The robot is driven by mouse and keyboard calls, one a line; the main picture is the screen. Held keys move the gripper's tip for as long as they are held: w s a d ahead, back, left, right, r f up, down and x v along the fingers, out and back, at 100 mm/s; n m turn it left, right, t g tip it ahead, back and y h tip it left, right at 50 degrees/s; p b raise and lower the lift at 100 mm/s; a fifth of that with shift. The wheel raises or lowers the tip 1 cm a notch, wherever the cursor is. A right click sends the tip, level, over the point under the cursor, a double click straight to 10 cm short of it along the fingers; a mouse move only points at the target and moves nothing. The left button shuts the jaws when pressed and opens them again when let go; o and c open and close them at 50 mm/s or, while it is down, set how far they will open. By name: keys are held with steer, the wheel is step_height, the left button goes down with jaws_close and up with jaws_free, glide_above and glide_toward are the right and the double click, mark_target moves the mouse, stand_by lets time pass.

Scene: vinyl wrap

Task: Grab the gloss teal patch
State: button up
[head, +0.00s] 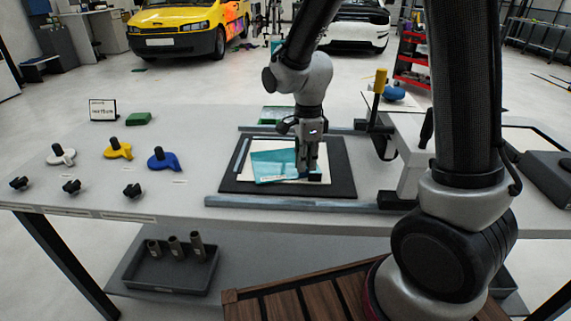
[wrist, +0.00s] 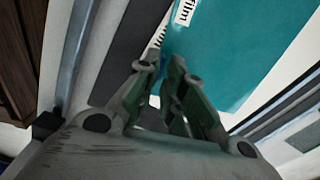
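The teal patch (head: 270,167) lies on a pale sheet on the black mat, with a white printed label along its near edge. In the wrist view the teal patch (wrist: 235,50) fills the upper right, its label reading "film". My gripper (head: 308,177) points down at the right part of the patch in the head view and hides some of it. In the wrist view my gripper (wrist: 161,65) has its fingertips partly apart, with a narrow gap near the patch's labelled edge. I cannot tell whether the tips touch the patch.
The black mat (head: 230,184) lies on the grey table (head: 150,190), with a metal rail (head: 290,202) in front. White, yellow and blue knobbed pieces (head: 163,160) stand at the left, near a green block (head: 138,119). A yellow-handled tool (head: 379,90) stands behind, right of the mat.

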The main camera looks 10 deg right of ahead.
step_height(320, 180, down, 2)
steer(key=shift+f, duration=0.15)
steer(key=shift+c, duration=0.2)
jaws_close()
